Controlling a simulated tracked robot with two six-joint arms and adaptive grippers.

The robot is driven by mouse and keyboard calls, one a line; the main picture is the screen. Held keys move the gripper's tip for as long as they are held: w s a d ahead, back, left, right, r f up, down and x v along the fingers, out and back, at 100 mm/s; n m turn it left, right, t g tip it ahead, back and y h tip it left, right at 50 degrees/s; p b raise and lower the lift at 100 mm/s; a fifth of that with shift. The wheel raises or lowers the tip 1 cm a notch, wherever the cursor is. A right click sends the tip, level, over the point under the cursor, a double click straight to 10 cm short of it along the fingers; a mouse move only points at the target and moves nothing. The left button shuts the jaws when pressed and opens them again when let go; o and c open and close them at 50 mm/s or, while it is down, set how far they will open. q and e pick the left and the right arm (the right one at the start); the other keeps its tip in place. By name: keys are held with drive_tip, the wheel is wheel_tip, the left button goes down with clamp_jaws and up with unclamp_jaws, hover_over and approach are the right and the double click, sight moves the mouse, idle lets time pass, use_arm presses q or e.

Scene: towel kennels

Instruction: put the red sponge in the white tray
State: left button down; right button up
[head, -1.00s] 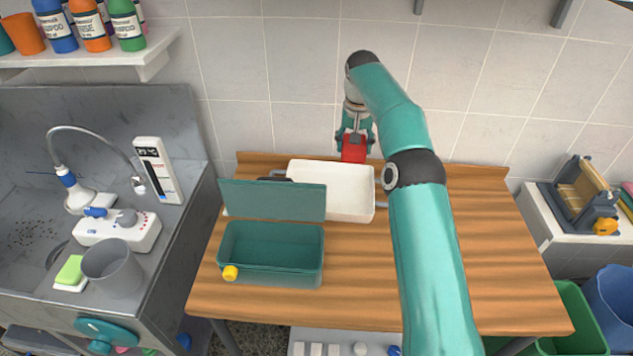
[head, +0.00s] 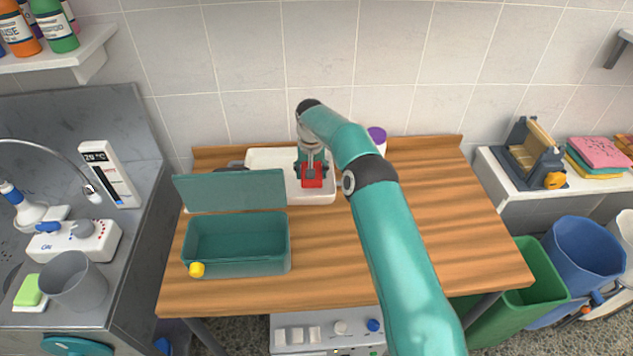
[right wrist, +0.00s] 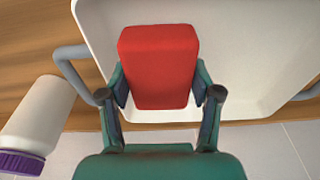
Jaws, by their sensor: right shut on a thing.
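The red sponge (head: 312,174) is between the fingers of my right gripper (head: 311,178), which is shut on it. In the right wrist view the red sponge (right wrist: 159,66) sits between both fingertips of the right gripper (right wrist: 162,92), over the tray. The white tray (head: 272,158) stands at the back of the wooden table, with grey handles. The sponge is over the tray's right part; whether it touches the tray floor I cannot tell. My left gripper is not in view.
A teal box (head: 236,262) with raised lid (head: 230,190) stands in front of the tray. A white bottle with a purple cap (head: 377,137) stands right of the tray, partly behind my arm. The table's right side (head: 450,230) is clear.

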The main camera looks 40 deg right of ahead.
wheel_tip(320, 180, down, 4)
drive_tip(key=shift+a+r+b, duration=0.1)
drive_tip(key=shift+r+b, duration=0.05)
drive_tip(key=shift+b, duration=0.6)
drive_tip(key=shift+s, duration=0.1)
drive_tip(key=o, duration=1.1)
